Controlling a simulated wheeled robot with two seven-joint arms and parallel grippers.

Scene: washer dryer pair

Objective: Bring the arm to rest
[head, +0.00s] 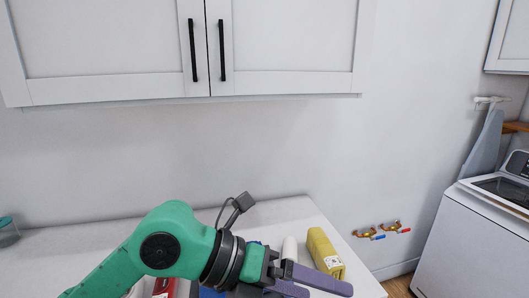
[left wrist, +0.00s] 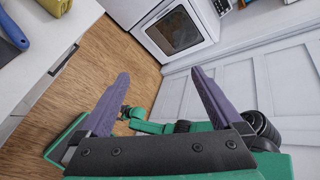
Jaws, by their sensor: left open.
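My left gripper (head: 325,290) reaches in from the lower left of the head view over the white counter. Its two purple fingers point right and are spread apart with nothing between them. In the left wrist view the open fingers (left wrist: 161,76) have wooden floor and the front of a white appliance beyond them. A green and black part of my own body shows below and between the fingers there. I cannot make out my right gripper in either view.
A yellow package (head: 324,252) stands on the counter (head: 85,247) close to the gripper. White cabinets (head: 290,45) hang above. A white washer or dryer (head: 470,240) stands at the right. The wooden floor (left wrist: 95,85) shows free room in the left wrist view.

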